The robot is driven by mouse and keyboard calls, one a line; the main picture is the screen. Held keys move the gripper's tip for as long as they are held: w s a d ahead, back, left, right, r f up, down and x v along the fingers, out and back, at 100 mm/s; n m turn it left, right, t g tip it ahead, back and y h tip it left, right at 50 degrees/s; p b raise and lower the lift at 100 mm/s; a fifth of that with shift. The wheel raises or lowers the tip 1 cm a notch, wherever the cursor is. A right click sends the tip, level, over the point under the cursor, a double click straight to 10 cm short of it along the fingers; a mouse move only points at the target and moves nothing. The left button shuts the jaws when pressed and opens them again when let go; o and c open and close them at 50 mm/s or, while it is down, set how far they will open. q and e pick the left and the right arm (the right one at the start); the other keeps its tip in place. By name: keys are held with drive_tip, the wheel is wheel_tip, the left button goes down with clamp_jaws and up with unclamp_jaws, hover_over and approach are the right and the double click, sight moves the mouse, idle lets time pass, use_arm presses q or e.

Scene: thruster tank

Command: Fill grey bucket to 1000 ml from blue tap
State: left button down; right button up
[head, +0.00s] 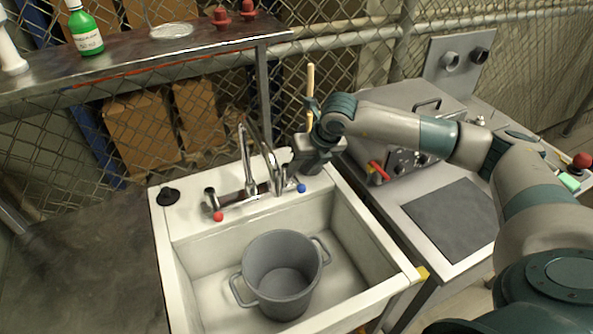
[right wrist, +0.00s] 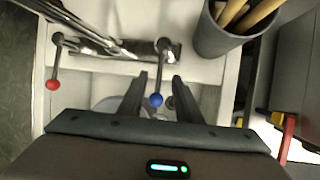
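The grey bucket (head: 283,268) stands upright in the white sink, with a handle on each side, and its inside looks empty. The blue tap's knob (head: 301,188) is at the right of the faucet. It also shows in the right wrist view (right wrist: 156,99), between my finger bars. My right gripper (head: 287,171) is at the back right of the sink, and its fingers (right wrist: 160,77) are apart around the blue lever, with no clear contact. The red tap's knob (head: 218,216) is at the left of the faucet. My left gripper is out of view.
The faucet spout (head: 247,158) rises behind the bucket. A grey cup with wooden handles (right wrist: 236,30) stands close to my right gripper. A metal box (head: 400,125) is to the right of the sink (head: 165,245). A shelf (head: 150,52) crosses the back left.

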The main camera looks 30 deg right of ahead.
drive_tip(key=shift+p+x, duration=0.45)
drive_tip(key=shift+x, duration=1.45)
clamp_jaws()
